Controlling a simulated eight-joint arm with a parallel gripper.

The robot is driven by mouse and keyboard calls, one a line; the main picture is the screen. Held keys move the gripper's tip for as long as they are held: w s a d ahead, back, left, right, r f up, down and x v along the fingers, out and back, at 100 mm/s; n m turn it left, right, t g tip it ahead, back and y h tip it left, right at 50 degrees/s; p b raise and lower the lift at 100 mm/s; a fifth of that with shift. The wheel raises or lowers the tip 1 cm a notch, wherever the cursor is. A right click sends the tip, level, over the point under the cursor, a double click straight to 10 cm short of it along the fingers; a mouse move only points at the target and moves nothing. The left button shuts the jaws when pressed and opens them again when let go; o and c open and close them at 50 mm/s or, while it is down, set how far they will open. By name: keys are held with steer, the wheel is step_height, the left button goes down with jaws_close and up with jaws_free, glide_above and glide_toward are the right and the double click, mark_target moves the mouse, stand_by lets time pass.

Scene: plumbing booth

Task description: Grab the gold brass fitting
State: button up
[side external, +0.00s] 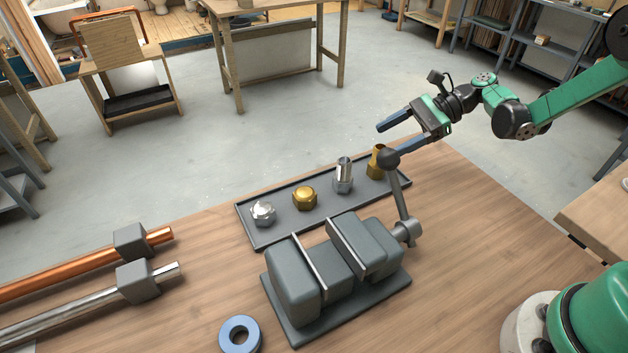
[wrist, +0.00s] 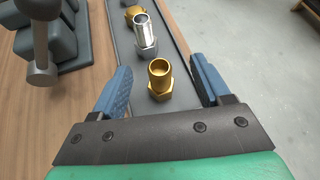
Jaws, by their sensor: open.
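The gold brass fitting (wrist: 159,80) stands upright on the tray, a hex base with a hollow round neck. In the side external view the fitting (side external: 375,162) is at the tray's right end, partly hidden by the vise handle's ball. My gripper (side external: 384,141) is open and empty, above and near that end of the tray. In the wrist view my gripper's blue fingers (wrist: 160,82) appear on either side of the fitting, with gaps; contact is not visible. A second gold piece, a brass hex cap (side external: 304,198), sits farther left on the tray.
The grey tray (side external: 262,239) also holds a silver fitting (side external: 343,176) and a silver hex cap (side external: 263,213). A grey vise (side external: 296,284) stands in front, its handle (side external: 400,190) rising close to my gripper. Pipes (side external: 70,270) and a blue ring (side external: 239,333) lie left and front.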

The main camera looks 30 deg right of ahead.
mark_target(369, 165)
steer(key=shift+s+d+f+m+y, duration=0.1)
steer(key=shift+d+f+m+y, duration=0.25)
steer(key=shift+f+m+y, duration=0.25)
steer(key=shift+a+f, duration=0.1)
steer(key=shift+f, duration=0.1)
steer(key=shift+x, duration=2.65)
jaws_close()
